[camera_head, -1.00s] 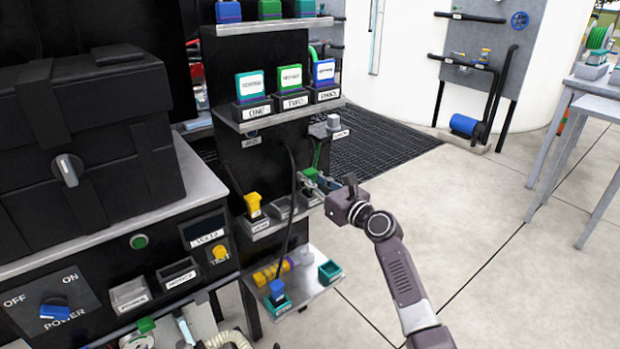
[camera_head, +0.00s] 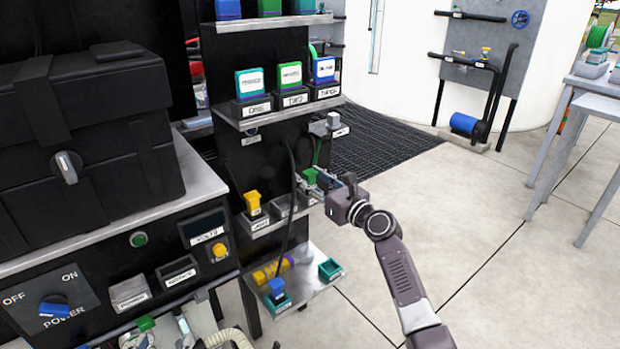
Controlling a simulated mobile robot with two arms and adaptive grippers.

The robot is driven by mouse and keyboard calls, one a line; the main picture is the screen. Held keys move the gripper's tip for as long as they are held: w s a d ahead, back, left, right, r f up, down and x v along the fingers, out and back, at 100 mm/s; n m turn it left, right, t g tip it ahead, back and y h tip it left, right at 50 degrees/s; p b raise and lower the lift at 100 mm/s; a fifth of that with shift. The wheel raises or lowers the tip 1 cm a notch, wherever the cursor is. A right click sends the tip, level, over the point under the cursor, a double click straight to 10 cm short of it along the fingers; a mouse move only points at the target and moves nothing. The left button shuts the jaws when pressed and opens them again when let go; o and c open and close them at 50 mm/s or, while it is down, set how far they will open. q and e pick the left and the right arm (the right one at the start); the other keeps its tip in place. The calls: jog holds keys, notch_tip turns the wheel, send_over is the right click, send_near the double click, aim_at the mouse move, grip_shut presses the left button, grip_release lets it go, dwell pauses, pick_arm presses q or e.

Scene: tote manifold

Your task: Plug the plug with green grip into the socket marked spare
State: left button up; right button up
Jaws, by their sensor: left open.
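The plug with green grip (camera_head: 310,176) is at the middle shelf, at the fingertips of my right gripper (camera_head: 319,183). A thin green cable rises behind it. My right gripper appears closed around the green grip, though its fingers are small and partly hide the plug. Whether the plug is seated in a socket is hidden. The small socket labels on this shelf are too blurred for me to tell which one is marked spare.
A yellow plug (camera_head: 253,203) stands on the middle shelf. A blue plug (camera_head: 277,289) and a teal socket (camera_head: 331,269) are on the lower shelf. A dark cable hangs left of my right gripper. Open floor lies right.

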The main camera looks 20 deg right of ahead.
jog(key=v, duration=1.2)
dwell(0.3)
